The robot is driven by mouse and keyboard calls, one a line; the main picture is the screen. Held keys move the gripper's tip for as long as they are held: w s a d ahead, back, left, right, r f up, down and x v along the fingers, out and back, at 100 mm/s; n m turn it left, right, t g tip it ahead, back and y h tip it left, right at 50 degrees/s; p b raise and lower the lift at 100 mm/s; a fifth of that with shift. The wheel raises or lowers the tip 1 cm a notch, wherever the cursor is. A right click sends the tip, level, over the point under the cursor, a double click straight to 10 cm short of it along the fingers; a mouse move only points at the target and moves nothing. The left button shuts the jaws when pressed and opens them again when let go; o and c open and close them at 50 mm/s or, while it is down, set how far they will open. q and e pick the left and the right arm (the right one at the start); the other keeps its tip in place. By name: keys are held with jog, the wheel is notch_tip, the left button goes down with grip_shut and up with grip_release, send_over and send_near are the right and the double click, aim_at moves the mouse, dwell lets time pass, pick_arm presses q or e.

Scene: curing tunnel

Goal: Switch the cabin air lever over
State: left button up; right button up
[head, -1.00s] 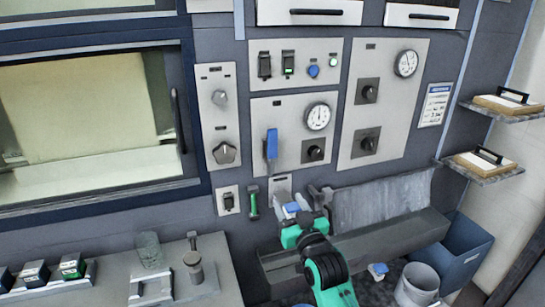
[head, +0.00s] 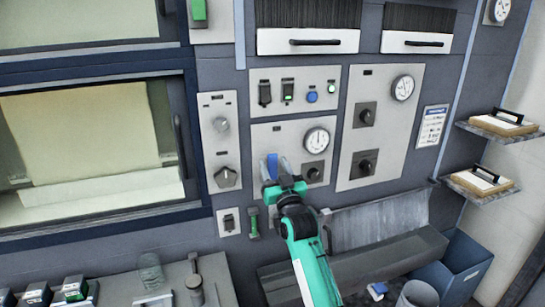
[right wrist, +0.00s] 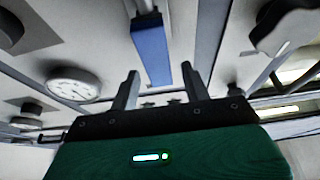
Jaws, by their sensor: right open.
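In the right wrist view the lever (right wrist: 152,48) reaches toward the space between the two open fingers (right wrist: 160,80). I see no finger pressed on it. My left gripper is not in view.
The gauge (head: 316,140) and a dark knob (head: 314,171) are close on the right, and another knob (head: 226,177) is on the left panel. A small green lever (head: 253,224) is below. A grey trough (head: 350,265) juts out below the panels.

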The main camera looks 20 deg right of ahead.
jog(key=shift+x, duration=1.1)
